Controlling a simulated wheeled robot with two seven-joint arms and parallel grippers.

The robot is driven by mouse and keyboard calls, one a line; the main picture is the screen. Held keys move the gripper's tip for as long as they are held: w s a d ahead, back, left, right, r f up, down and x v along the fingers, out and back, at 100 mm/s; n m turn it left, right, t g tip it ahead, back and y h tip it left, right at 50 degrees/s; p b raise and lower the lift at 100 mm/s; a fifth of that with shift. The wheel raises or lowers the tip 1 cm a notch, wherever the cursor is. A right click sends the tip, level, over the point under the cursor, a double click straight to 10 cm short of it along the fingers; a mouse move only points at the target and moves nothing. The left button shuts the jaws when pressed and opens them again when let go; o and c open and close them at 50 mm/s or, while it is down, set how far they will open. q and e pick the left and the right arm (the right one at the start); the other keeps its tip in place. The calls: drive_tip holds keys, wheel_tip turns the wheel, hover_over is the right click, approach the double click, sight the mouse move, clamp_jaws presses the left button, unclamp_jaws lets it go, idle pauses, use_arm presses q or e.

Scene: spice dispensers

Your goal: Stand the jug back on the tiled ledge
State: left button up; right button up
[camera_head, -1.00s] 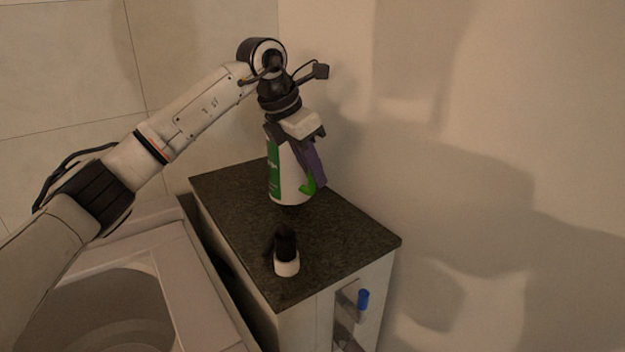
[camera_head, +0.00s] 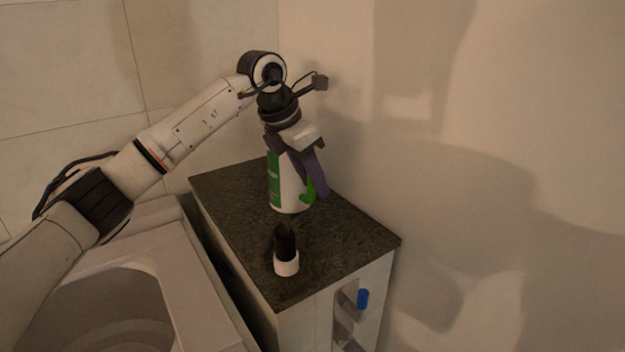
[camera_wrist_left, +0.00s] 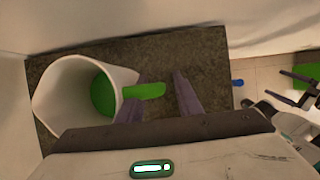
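The jug (camera_head: 278,188) is white with a green label and stands upright on the dark speckled ledge top (camera_head: 225,190), its base appearing to touch. The wrist view looks into its open mouth (camera_wrist_left: 65,90) and shows its green handle (camera_wrist_left: 148,91). My left gripper (camera_head: 309,178) is at the jug's right side. In the wrist view its purple fingers (camera_wrist_left: 162,98) are apart, with the handle's end between them and a gap before the right finger. My right gripper (camera_wrist_left: 287,90) seems to show at the wrist view's right edge, fingers apart; it is outside the head view.
A small white container with a black top (camera_head: 286,258) stands near the ledge's front edge. A blue piece (camera_head: 363,299) sticks out from the cabinet's side. Walls close in behind the ledge. A pale basin (camera_head: 110,310) lies to the left. The ledge's right front is clear.

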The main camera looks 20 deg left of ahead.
use_arm(q)
drive_tip(key=v, duration=1.2)
drive_tip(key=shift+a+f, duration=0.1)
